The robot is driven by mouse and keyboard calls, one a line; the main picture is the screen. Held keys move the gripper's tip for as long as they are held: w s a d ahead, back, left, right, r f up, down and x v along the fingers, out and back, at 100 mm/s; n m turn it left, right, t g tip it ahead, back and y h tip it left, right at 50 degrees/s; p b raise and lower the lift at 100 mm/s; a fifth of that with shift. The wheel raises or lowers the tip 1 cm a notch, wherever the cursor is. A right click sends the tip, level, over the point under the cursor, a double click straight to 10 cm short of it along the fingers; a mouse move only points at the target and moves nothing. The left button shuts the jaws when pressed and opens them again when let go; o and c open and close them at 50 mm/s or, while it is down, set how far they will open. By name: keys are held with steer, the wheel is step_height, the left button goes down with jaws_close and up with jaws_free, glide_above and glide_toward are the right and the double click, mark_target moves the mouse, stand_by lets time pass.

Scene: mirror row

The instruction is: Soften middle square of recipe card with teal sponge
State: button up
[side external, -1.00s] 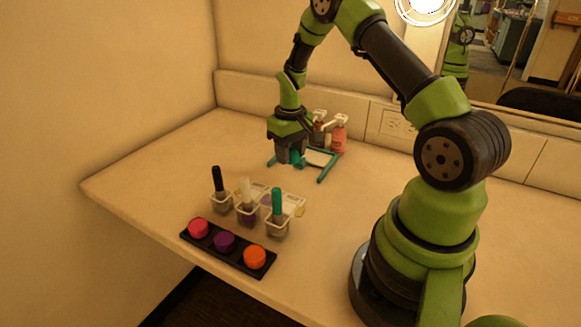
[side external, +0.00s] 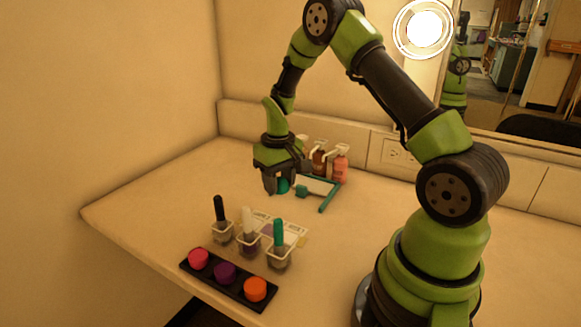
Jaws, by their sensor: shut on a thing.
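My gripper (side external: 271,186) is low over the table at the left end of a teal frame (side external: 329,199). It is shut on a rounded teal piece, the teal sponge (side external: 283,186), which shows partly at the jaws' right side. A whitish panel lies inside the frame, partly hidden by the gripper. A pale card (side external: 291,232) with faint coloured patches lies behind three small pots and is partly covered by them; I take it as the recipe card. Its middle square is hard to make out. Whether the sponge touches anything is too small to tell.
The pots hold a black-handled (side external: 219,209), a white-handled (side external: 247,220) and a teal-handled tool (side external: 278,232). In front lies a black tray (side external: 240,283) with pink, purple and orange pads. Bottles (side external: 340,165) stand behind the frame by the wall. The table's left is clear.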

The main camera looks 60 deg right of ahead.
steer(key=a, duration=0.1)
steer(key=a+f, duration=0.1)
steer(key=a, duration=0.1)
steer(key=shift+f, duration=2.95)
steer(key=shift+f, duration=0.6)
